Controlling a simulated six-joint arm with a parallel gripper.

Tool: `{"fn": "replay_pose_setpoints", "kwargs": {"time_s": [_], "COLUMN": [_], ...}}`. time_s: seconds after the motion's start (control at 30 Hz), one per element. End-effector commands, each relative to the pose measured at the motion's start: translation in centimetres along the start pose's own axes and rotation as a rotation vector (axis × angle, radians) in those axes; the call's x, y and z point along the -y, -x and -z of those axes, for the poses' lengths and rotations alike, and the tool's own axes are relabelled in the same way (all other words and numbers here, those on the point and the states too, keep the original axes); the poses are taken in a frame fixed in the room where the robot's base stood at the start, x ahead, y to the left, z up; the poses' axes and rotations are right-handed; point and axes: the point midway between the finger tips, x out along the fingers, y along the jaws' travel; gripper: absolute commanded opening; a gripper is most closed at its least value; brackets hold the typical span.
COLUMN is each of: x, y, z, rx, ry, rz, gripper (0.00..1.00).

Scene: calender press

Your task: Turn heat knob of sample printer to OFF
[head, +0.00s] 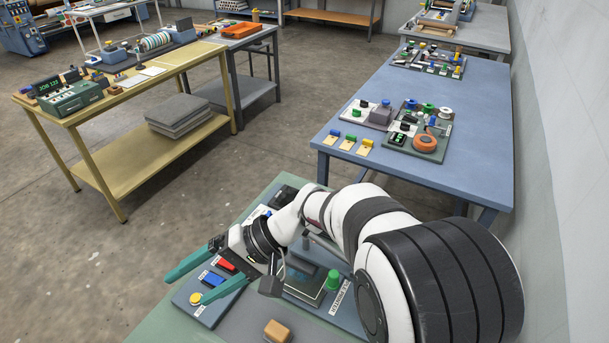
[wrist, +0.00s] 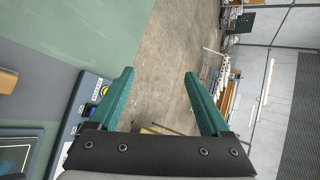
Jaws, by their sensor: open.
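My gripper (head: 187,289) is open and empty, its two green fingers apart above the left end of the control panel (head: 205,311) on the near table. In the wrist view the gripper (wrist: 158,75) has only floor between its fingers. The yellow button also shows in the wrist view (wrist: 104,90), left of the fingers. My arm hides part of the panel. I cannot tell which control is the heat knob; the labels are unreadable.
A tan block (head: 278,331) lies on the near table's front. A blue table (head: 461,104) behind holds several small control boards. A yellow table (head: 160,80) at left holds a green box (head: 70,97) with a lit display. Open concrete floor lies between the tables.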

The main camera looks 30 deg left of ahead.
Motion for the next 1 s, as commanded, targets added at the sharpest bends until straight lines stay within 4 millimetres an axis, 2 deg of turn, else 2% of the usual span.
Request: {"fn": "replay_pose_setpoints", "kwargs": {"time_s": [0.03,0.07,0.1,0.13,0.2,0.3,0.43,0.53,0.67,0.9,1.0], "x": [-1.4,-2.6,-4.0,-4.9,-5.6,-4.4,-2.4,-2.7,-5.5,-11.9,-13.8], "y": [-1.7,-2.4,-2.7,-2.8,-2.3,-1.2,-0.1,0.1,-0.5,-2.1,-2.7], "z": [1.2,2.3,4.2,5.9,10.2,15.1,18.0,18.8,20.0,23.1,24.0], "rx": [0.124,0.216,0.346,0.450,0.695,1.013,1.256,1.304,1.304,1.298,1.296], "ry": [0.361,0.606,0.915,1.128,1.542,1.909,2.084,2.106,2.103,2.102,2.103], "rz": [-0.164,-0.274,-0.411,-0.508,-0.716,-0.948,-1.111,-1.138,-1.136,-1.138,-1.139], "gripper": [0.80,0.80,0.80,0.80,0.80,0.80,0.80,0.80,0.80,0.80,0.80]}}
